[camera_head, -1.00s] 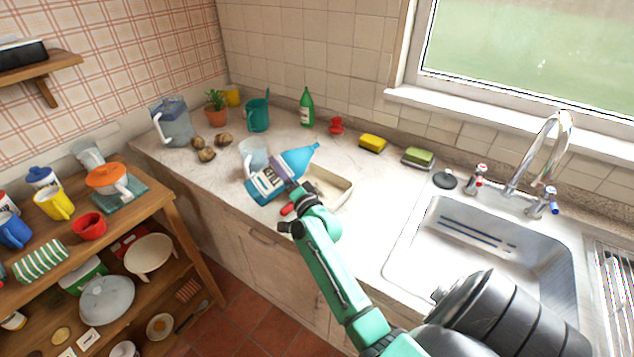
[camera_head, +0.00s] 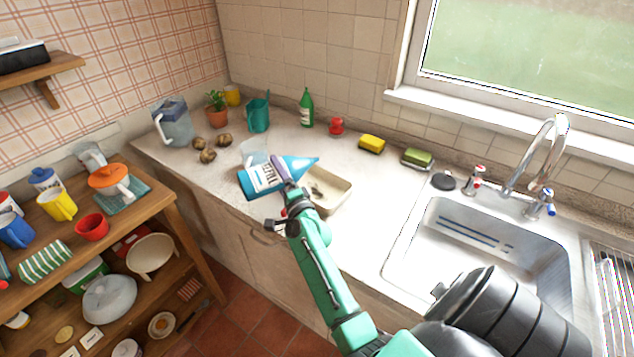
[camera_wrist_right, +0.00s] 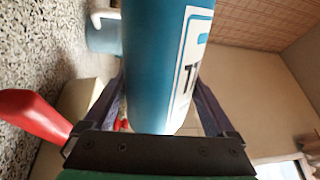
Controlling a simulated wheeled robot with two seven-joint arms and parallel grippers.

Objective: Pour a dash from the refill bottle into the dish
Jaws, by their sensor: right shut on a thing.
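The blue refill bottle (camera_head: 262,180) with a pointed light-blue nozzle (camera_head: 302,164) is held in my right gripper (camera_head: 283,181). It is tilted to nearly horizontal, its nozzle pointing right, above the dish. In the right wrist view the bottle (camera_wrist_right: 150,60) stands between the two fingers (camera_wrist_right: 158,100). The dish (camera_head: 340,196) is a shallow cream rectangular tray on the counter, with a dark patch showing inside it. The bottle and gripper hide its left part. I cannot make out any liquid leaving the nozzle. My left gripper is out of view.
A clear cup (camera_head: 254,150) stands just behind the bottle. A red-handled thing (camera_wrist_right: 35,112) is close to the gripper. The sink (camera_head: 480,245) lies right; counter between is clear.

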